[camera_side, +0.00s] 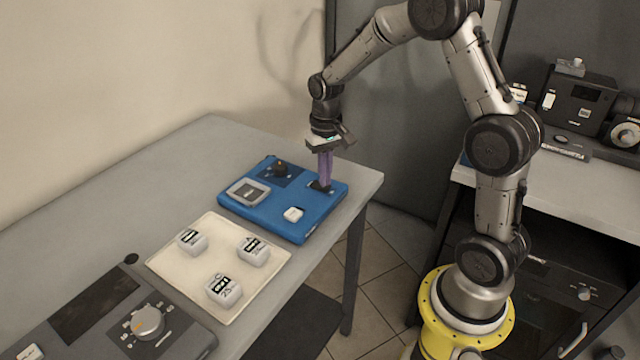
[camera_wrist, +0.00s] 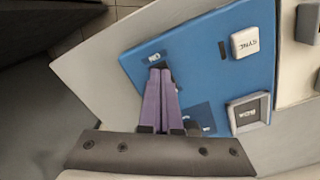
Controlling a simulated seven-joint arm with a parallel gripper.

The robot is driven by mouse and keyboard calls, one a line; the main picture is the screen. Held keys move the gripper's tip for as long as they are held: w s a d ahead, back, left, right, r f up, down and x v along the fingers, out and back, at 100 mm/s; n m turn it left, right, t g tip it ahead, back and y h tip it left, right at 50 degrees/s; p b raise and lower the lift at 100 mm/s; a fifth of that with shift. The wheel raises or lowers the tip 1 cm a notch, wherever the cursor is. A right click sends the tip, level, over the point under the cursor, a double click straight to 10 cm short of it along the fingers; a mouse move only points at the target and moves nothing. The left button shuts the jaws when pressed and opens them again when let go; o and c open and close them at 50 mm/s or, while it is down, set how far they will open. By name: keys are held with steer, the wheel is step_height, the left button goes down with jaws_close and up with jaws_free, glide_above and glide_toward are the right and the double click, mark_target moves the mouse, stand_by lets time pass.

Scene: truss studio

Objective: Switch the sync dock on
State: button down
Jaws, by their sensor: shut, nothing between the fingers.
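The sync dock, a blue box (camera_side: 262,216), lies flat near the table's right end. It also shows in the wrist view (camera_wrist: 205,60). A small dark switch (camera_side: 313,184) with a pale mark beside it sits near the dock's far right corner. A white key marked SYNC (camera_wrist: 245,42) is on the dock's top. My gripper (camera_side: 324,186) points straight down with its purple fingers together and empty. In the wrist view the fingertips (camera_wrist: 160,71) are at the switch and partly hide it. I cannot tell whether they touch it, or its position.
The dock also carries a dark knob (camera_side: 280,167) and a grey-framed panel (camera_side: 248,192). A cream tray (camera_side: 190,272) with three white blocks lies beside it. A grey console with a large knob (camera_side: 148,322) is in front. Other equipment stands on the right-hand bench (camera_side: 600,185).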

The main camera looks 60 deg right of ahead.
steer(key=shift+f, duration=0.35)
steer(key=shift+r, duration=3.55)
